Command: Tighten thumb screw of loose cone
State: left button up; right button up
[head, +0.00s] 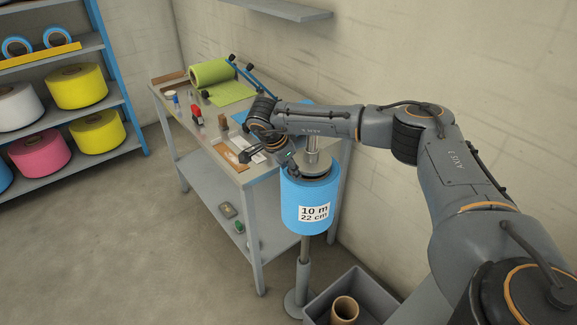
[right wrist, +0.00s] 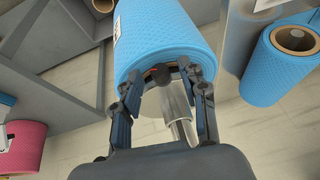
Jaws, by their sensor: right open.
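A blue roll (head: 310,198) labelled "10 m 22 cm" is upright on a stand's pole (head: 304,250). A grey metal collar and shaft (head: 312,143) rise from its top, where the cone sits. The blue roll also shows in the right wrist view (right wrist: 160,35), with the silver shaft (right wrist: 176,110) at its end. A dark round knob (right wrist: 159,75), likely the thumb screw, is beside the shaft. My right gripper (right wrist: 162,78) is open, its fingers on either side of the knob; contact cannot be told. In the head view the gripper (head: 288,160) is at the roll's top. My left gripper is not in view.
A workbench (head: 215,160) with a green roll (head: 211,73) and small tools stands behind the roll. A grey crate (head: 365,290) holding a cardboard tube (head: 344,309) is at the stand's foot. Shelving (head: 128,105) with coloured rolls is at the left. The floor between is clear.

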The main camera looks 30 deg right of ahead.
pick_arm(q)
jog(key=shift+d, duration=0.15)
pick_arm(e)
jog(key=shift+c, duration=1.4)
grip_shut()
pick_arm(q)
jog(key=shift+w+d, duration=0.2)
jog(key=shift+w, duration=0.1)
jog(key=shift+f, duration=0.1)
pick_arm(e)
jog(key=shift+s+f+t+b, duration=0.15)
jog(key=shift+f+t+b, duration=0.1)
jog(key=shift+t+b, duration=0.6)
jog(key=t+b, duration=0.2)
jog(key=b, duration=0.2)
jog(key=m+t+b, duration=0.1)
jog(key=t+b, duration=0.1)
jog(key=b, duration=0.3)
jog(key=shift+s+f+b, duration=0.2)
jog(key=shift+s+b, duration=0.1)
jog(key=shift+s, duration=0.1)
pick_arm(q)
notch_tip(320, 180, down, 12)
jog(key=b, duration=0.1)
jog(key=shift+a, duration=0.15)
pick_arm(e)
jog(key=shift+r+t, duration=0.25)
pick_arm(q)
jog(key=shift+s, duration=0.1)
